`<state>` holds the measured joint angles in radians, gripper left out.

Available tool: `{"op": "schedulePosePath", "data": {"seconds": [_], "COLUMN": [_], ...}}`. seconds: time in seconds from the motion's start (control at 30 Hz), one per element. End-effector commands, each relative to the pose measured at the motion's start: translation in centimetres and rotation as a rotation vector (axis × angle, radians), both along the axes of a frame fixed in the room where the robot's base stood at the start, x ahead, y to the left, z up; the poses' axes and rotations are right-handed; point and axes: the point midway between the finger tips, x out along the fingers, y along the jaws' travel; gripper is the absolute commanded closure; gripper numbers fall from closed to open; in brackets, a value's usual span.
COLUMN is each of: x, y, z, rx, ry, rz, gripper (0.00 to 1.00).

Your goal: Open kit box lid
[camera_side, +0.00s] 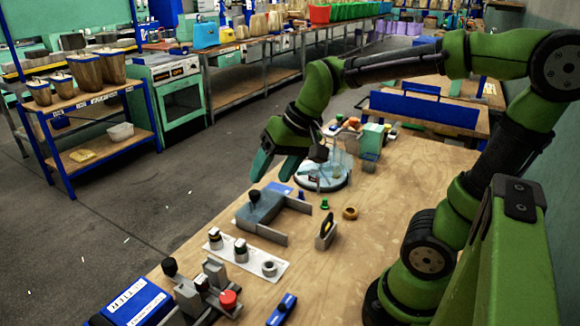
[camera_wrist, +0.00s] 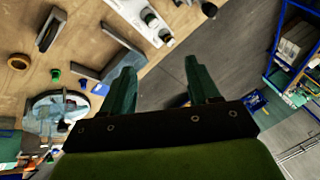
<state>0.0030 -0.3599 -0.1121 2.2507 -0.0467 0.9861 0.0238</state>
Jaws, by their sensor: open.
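My gripper (camera_side: 274,170) is open and empty, held above the far left edge of the table with its fingers pointing down. Its two green fingers (camera_wrist: 160,72) stand well apart in the wrist view. A grey box-like piece with a black knob on top (camera_side: 264,206) sits on the table below and in front of the gripper. A blue box with white lettering (camera_side: 132,303) is at the bottom left of the side view. I cannot tell which of these is the kit box. The gripper touches neither.
A clear dome on a round base (camera_side: 322,174) stands close right of the gripper. A white strip with several knobbed parts (camera_side: 246,255), a red-button device (camera_side: 228,299), a dark upright block (camera_side: 326,231) and a brown ring (camera_side: 350,213) are on the wooden table. Open floor lies left.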

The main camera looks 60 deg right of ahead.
Motion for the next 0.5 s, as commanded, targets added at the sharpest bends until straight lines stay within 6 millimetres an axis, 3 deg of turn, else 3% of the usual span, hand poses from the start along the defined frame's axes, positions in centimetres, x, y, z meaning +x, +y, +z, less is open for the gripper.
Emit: {"op": "schedulePosePath", "data": {"seconds": [0.03, 0.2, 0.5], "x": [1.9, 7.3, 14.5], "y": [-1.2, -5.8, -13.2], "z": [-0.2, -1.2, -3.1], "rx": [0.011, 0.029, -0.014], "ry": [0.053, 0.211, 0.429], "rz": [-0.047, -0.229, -0.604], "gripper": [0.4, 0.4, 0.4]}}
